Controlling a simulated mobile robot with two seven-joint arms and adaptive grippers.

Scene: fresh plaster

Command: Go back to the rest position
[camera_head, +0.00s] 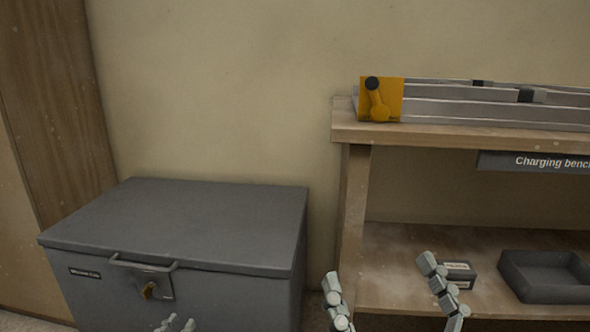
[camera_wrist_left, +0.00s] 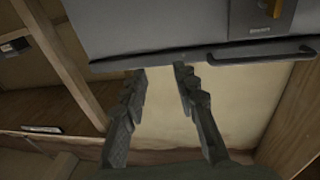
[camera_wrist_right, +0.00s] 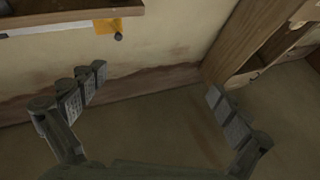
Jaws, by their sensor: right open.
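My left gripper (camera_head: 176,324) shows only its fingertips at the bottom edge of the head view, in front of the grey chest (camera_head: 200,225). In the left wrist view its fingers (camera_wrist_left: 160,73) are apart with nothing between them, and the chest (camera_wrist_left: 170,25) lies beyond the tips. My right gripper (camera_head: 379,271) is at the lower right of the head view, in front of the bench's lower shelf. In the right wrist view its fingers (camera_wrist_right: 157,80) are wide apart and empty. The arms behind both grippers are largely hidden.
A wooden bench (camera_head: 355,205) labelled "Charging bench" stands at the right. Its top bears a grey rail unit with a yellow end plate (camera_head: 390,100). A small dark box (camera_head: 459,275) and a dark tray (camera_head: 545,290) are on its lower shelf. The chest's lid is down.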

